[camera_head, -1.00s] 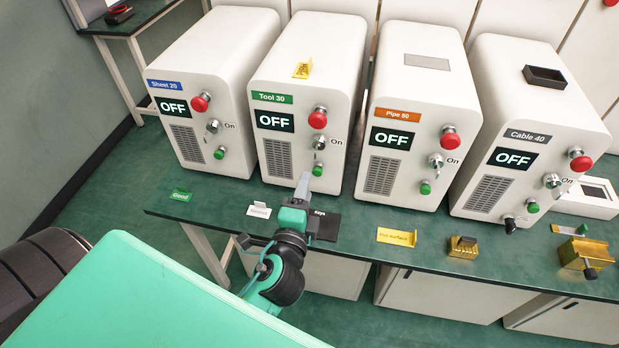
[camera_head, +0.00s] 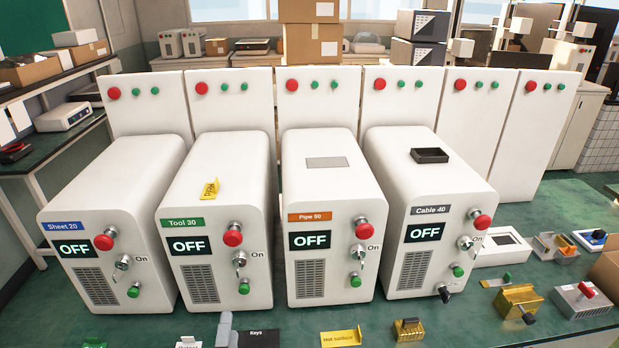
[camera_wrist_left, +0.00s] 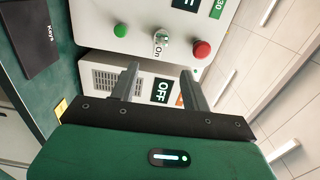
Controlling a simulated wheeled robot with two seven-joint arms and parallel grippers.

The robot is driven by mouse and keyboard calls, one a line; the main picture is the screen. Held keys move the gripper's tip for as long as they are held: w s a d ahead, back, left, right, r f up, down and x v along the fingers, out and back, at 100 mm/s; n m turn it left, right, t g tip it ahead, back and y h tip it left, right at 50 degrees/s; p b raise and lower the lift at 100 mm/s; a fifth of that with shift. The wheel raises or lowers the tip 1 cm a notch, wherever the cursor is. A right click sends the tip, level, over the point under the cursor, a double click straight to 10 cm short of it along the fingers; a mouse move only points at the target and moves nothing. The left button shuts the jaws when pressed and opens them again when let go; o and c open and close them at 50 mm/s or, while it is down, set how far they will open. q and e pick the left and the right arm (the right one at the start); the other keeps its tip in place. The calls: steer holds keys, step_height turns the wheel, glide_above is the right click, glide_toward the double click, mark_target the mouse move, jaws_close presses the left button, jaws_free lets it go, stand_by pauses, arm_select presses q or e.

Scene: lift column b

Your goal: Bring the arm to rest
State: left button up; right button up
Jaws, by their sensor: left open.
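My left gripper (camera_head: 226,325) shows only as a grey fingertip at the bottom edge of the head view, in front of the Tool 30 machine (camera_head: 222,170). The rest of that arm is out of frame there. In the left wrist view the left gripper (camera_wrist_left: 160,78) has its two grey fingers apart with nothing between them. Past the fingers stand the Tool 30 machine's front (camera_wrist_left: 145,25), with green button, key switch and red button, and a second machine front (camera_wrist_left: 110,80) with an OFF display. My right gripper is not in view.
Along the front lie a black Keys pad (camera_head: 262,338), a yellow Hot surface sign (camera_head: 342,338) and brass fixtures (camera_head: 518,300). White cabinets (camera_head: 320,105) stand behind.

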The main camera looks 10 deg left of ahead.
arm_select(q)
steer(key=s+a+f+n+g, duration=0.2)
steer(key=a+f+n+g, duration=0.1)
steer(key=f+n+g, duration=0.15)
steer(key=s+a+f+n+g, duration=0.2)
steer(key=s+f+n+g, duration=0.15)
steer(key=f, duration=0.25)
steer(key=s+d+f+n+g+h, duration=0.3)
steer(key=s+f+n+g+h, duration=0.25)
steer(key=s, duration=0.35)
step_height(320, 180, down, 31)
steer(key=g, duration=0.2)
steer(key=s+a+f, duration=0.1)
steer(key=s+f, duration=0.8)
steer(key=s+a+f+m+y+p, duration=0.1)
steer(key=s+a+f, duration=0.1)
steer(key=s+f, duration=0.7)
steer(key=shift+s+a+f+g, duration=0.3)
steer(key=shift+s+f+g, duration=0.1)
steer(key=shift+s, duration=0.25)
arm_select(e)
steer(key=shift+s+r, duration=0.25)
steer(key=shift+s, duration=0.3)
